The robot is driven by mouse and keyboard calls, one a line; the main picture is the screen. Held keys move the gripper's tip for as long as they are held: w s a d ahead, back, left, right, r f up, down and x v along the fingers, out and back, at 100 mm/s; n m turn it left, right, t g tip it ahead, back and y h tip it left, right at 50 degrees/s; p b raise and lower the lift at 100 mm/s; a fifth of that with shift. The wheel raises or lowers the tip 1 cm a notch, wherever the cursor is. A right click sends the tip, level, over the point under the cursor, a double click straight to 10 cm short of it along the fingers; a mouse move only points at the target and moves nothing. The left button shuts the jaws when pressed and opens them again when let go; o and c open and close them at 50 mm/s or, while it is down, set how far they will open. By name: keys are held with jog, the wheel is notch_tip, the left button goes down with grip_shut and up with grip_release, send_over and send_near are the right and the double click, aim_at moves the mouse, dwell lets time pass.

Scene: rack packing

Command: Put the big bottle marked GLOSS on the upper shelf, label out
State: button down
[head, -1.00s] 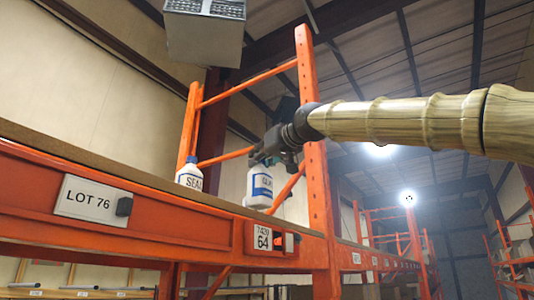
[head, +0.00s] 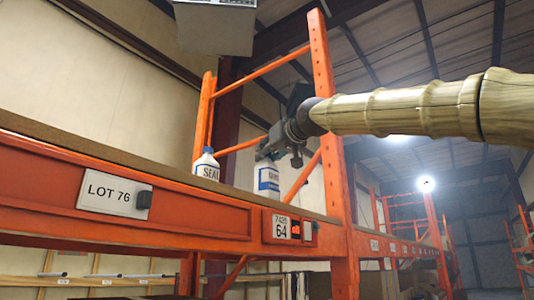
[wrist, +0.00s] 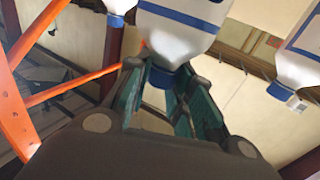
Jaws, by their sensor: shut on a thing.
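The held bottle (head: 268,181) is white with a blue-banded label facing the head camera; its dark lettering is too small to read surely. My gripper (head: 270,155) is shut on its neck, just under the blue cap (wrist: 163,79), seen between the fingers in the wrist view. The bottle looks upright, at the upper shelf (head: 160,166) behind the orange beam. I cannot tell whether its base touches the shelf. A similar bottle marked SEAL (head: 207,166) stands on that shelf to its left.
The orange upright (head: 329,120) stands just right of my gripper, with diagonal braces behind. The beam carries a LOT 76 plate (head: 113,194) and a 7425 64 tag (head: 281,227). The wrist view shows another blue-capped bottle (wrist: 298,62) at right. Shelf left of SEAL looks clear.

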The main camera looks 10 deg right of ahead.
jog(key=shift+w+f, duration=0.2)
jog(key=shift+s+f, duration=0.1)
jog(key=shift+f, duration=0.05)
jog(key=shift+f+b, duration=0.2)
jog(key=shift+b, duration=0.2)
jog(key=c, duration=1.2)
grip_release()
jog(key=shift+o, duration=0.2)
jog(key=v, duration=1.2)
jog(key=shift+d, duration=0.1)
